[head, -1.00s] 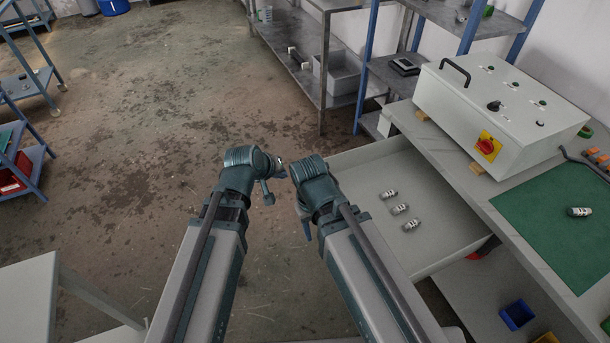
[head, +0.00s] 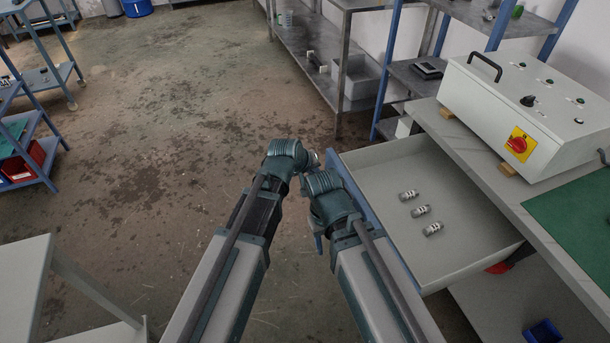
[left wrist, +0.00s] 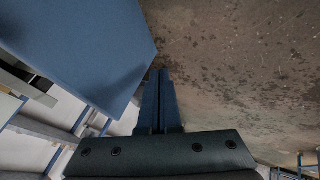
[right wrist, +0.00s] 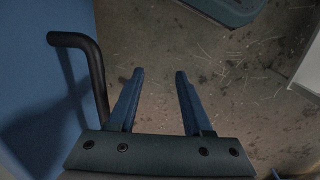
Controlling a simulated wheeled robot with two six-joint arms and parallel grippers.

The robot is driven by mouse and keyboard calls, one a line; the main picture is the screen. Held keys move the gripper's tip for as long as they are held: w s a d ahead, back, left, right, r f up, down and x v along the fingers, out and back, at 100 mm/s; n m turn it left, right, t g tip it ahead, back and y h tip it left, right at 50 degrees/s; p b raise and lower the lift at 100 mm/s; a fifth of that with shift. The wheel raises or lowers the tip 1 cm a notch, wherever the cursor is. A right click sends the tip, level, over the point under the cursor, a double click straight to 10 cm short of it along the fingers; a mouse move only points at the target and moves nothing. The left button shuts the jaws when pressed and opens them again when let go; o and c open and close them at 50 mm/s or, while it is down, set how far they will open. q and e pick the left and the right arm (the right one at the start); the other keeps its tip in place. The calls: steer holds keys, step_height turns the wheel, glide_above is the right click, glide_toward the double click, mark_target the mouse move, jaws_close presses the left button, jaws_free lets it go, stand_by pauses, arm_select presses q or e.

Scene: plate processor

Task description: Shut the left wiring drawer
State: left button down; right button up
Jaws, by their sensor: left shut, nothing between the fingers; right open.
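The wiring drawer (head: 460,245) stands pulled out from the bench, with three small grey cylindrical parts (head: 420,211) inside. Its blue front (head: 360,190) faces my arms and also fills the upper left of the left wrist view (left wrist: 85,50). My left gripper (head: 313,160) is shut and empty beside the far end of the front; contact cannot be told. My right gripper (right wrist: 159,74) is open and empty in front of the drawer. The black bar handle (right wrist: 90,70) is left of its fingers, not between them. In the head view my right arm hides the handle and part of the front.
A white control box (head: 540,110) with a red switch stands on the bench top beside a green mat (head: 575,215). A blue bin (head: 543,332) sits below. Metal shelving (head: 345,60) stands beyond the drawer.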

arm_select(q)
steer(key=shift+w+d, duration=0.3)
steer(key=shift+d, duration=0.65)
steer(key=shift+w, duration=0.1)
